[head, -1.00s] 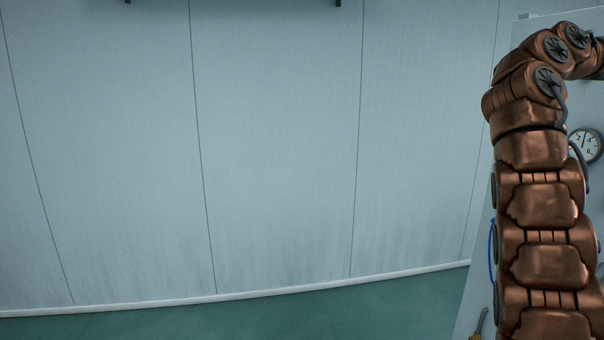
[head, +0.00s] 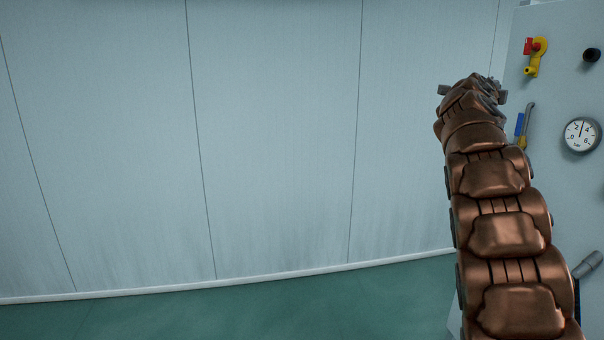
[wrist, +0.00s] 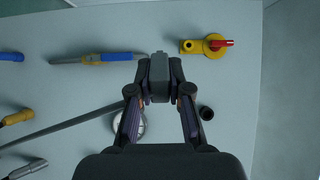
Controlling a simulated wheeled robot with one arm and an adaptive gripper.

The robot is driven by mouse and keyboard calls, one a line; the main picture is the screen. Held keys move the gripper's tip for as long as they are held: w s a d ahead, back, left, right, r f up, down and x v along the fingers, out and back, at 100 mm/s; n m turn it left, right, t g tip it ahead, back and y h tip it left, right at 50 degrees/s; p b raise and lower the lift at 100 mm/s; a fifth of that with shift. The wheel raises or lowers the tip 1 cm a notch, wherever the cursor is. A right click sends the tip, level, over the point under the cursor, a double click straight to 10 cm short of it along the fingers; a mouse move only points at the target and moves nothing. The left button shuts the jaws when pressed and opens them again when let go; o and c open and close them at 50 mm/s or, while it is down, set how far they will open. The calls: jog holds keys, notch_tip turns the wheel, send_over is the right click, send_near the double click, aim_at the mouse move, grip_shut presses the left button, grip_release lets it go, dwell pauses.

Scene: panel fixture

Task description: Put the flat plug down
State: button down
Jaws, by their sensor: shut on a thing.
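In the wrist view my gripper (wrist: 160,94) is shut on a grey block-shaped piece, which I take as the flat plug (wrist: 159,72). The plug sticks out past the fingertips, in front of the panel (wrist: 240,110). I cannot tell whether it touches the panel. In the head view my arm rises at the right and bends away at its top; the gripper and plug cannot be made out there.
The panel (head: 552,190) carries a yellow valve with a red handle (head: 536,58), a black knob (head: 592,55), a round gauge (head: 581,135) and a blue-handled lever (head: 520,125). Green floor (head: 250,305) is clear.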

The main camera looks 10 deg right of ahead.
jog(key=w+a+f+n+t+y+p, duration=0.1)
jog(key=w+a+f+n+t+y, duration=0.15)
jog(key=w+a+f, duration=0.45)
jog(key=w+a+f+n+t+y, duration=0.25)
jog(key=a+f+y, duration=0.2)
jog(key=a, duration=0.45)
jog(key=w+a+f+n+t+y+p, duration=0.1)
jog(key=w+a+f+n+t+y, duration=0.15)
jog(key=w+a+f, duration=0.35)
jog(key=s+a+f+n+y, duration=0.1)
jog(key=s+a+f, duration=0.2)
jog(key=a, duration=0.4)
jog(key=s+a+f+n+y+p, duration=0.1)
jog(key=s+a+f+y, duration=0.1)
jog(key=a+f, duration=0.3)
jog(key=s+a+f+n+y, duration=0.1)
jog(key=s+a+f, duration=0.3)
jog(key=a, duration=0.5)
jog(key=shift+s+a+f+y+p, duration=0.15)
jog(key=shift+s+f+y+p, duration=0.2)
jog(key=shift+y, duration=0.3)
